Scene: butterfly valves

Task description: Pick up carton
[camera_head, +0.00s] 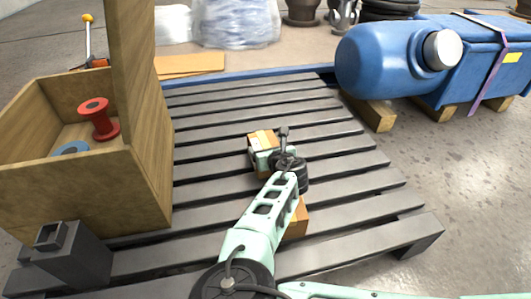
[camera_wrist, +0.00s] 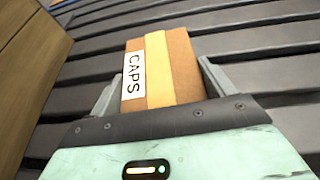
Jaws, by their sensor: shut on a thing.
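The carton (camera_wrist: 180,65) is a small brown box with a yellow tape band and a white label reading CAPS. In the wrist view it sits between the two grey fingers of my gripper (camera_wrist: 159,72), one on each side. In the head view the carton (camera_head: 261,139) shows at the far side of my gripper (camera_head: 264,156), over the middle of the dark slatted pallet (camera_head: 220,185). I cannot tell whether the carton rests on the slats or is just above them. Its near end is hidden by my gripper.
Another brown box (camera_head: 299,219) is partly hidden behind my arm on the pallet. A wooden crate (camera_head: 140,205) with a red spool (camera_head: 98,118) stands at left, beside a dark square block (camera_head: 75,258). A blue tank (camera_head: 385,60) is at back right. The pallet's right side is clear.

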